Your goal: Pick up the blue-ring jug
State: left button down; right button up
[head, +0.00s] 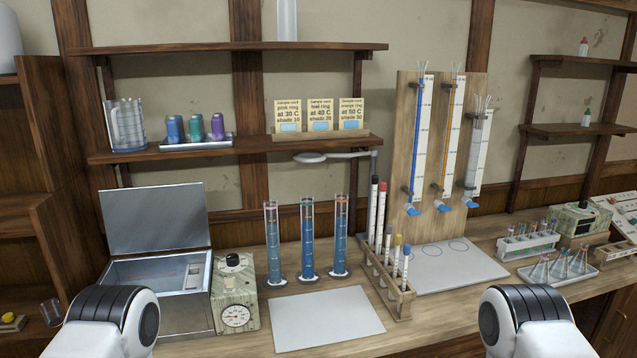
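A clear glass jug (127,125) stands upright at the left end of the middle wall shelf. It has a bluish band near its base and a handle on its left side. I take it to be the blue-ring jug, though the ring is small in the picture. Nothing holds it. My two white and black arm parts show at the bottom left and bottom right of the head view, well below the shelf. The fingers of both grippers are out of the picture.
A tray (196,142) of coloured vials sits right of the jug, and sample cards (320,114) stand further right. An upper shelf (230,47) runs above. The open-lidded bath (158,272) and measuring cylinders (308,240) stand below. A white mat (325,322) is bare.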

aim_at(125, 125)
jog(key=u, duration=0.85)
